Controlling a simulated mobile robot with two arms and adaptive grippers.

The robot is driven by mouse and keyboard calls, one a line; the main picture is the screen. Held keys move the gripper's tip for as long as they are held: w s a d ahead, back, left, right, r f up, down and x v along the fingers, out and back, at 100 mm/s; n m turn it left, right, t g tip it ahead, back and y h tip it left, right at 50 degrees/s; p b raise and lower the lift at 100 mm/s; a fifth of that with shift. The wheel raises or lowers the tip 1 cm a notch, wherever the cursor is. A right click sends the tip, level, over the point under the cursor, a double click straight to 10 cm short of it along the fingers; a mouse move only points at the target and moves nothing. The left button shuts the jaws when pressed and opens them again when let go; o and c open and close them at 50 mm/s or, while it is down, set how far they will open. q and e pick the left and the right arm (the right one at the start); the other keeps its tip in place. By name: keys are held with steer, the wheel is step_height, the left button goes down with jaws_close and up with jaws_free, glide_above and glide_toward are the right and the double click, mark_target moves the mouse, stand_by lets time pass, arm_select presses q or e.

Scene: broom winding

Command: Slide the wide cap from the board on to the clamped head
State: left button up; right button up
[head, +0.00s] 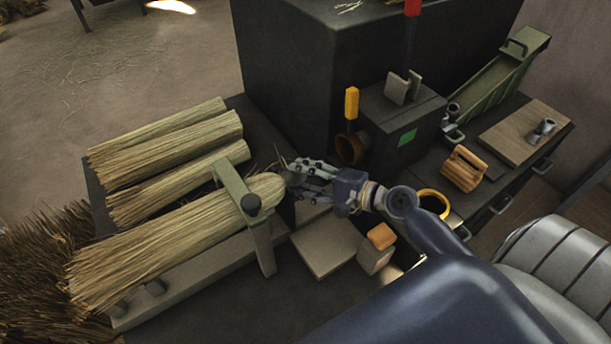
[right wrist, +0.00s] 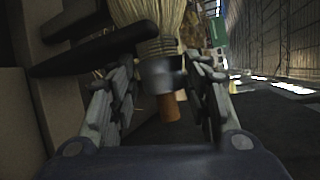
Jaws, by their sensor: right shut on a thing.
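The clamped head (head: 185,235) is a thick straw bundle lying under a green clamp (head: 236,190), its tied end pointing right. My right gripper (head: 302,172) is at that end. In the right wrist view, my right gripper (right wrist: 163,90) is shut on the wide cap (right wrist: 160,76), a dark grey metal ring. The cap sits at the narrow end of the straw head (right wrist: 150,22), with a brown stub (right wrist: 170,106) showing past it. How far the cap is on cannot be told. The board (head: 522,132) at the right carries a small metal fitting (head: 546,128). My left gripper is not in view.
Several straw bundles (head: 170,150) lie behind the clamped head. A flat grey block (head: 325,244) and an orange-topped block (head: 378,248) stand close to my right gripper. A dark box (head: 400,125), a wooden brush-like block (head: 463,168) and a green trough (head: 500,75) are farther right.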

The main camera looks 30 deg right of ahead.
steer(key=o, duration=1.2)
steer(key=shift+c, duration=0.2)
steer(key=v, duration=1.2)
steer(key=shift+d, duration=0.1)
